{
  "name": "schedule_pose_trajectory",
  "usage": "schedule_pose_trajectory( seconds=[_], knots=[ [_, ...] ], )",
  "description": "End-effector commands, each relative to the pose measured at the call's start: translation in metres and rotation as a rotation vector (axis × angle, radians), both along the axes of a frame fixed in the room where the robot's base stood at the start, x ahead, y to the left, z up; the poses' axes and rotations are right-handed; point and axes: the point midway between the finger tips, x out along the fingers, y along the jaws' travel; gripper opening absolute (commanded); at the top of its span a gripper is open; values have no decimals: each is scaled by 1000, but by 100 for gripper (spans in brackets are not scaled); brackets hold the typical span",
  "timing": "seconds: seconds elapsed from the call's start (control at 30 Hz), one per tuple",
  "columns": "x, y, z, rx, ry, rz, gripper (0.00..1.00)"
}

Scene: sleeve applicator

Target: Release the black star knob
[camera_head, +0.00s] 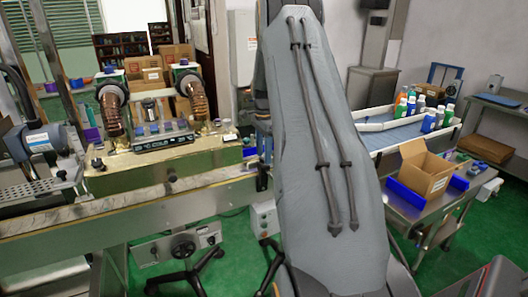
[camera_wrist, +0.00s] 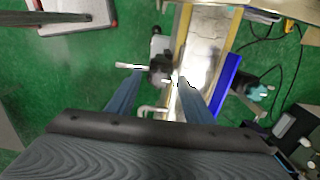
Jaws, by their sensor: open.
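In the wrist view, a dark, roundish knob (camera_wrist: 160,68) shows between and just beyond the tips of my gripper (camera_wrist: 159,77); I take it to be the black star knob. Its star shape is too small to make out. My gripper's two blue-grey fingers stand apart, one on each side of the knob. I cannot tell whether either finger touches it. In the head view, my grey arm fills the middle and hides my gripper.
A conveyor (camera_head: 150,197) with a heater unit (camera_head: 165,135) stands at left in the head view. At right are a steel table with an open cardboard box (camera_head: 427,168) and a tray of bottles (camera_head: 395,135).

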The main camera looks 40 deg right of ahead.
Motion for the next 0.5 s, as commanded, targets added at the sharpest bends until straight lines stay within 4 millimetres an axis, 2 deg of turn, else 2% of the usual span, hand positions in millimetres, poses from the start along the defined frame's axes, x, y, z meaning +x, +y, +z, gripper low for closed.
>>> schedule_pose_trajectory(
  seconds=[0.3, 0.37, 0.5],
  knots=[
    [0, 0, -4, 0, -1, 1, 47],
    [0, 0, -4, 0, -1, 1, 39],
    [0, 0, -4, 0, -1, 1, 15]
  ],
)
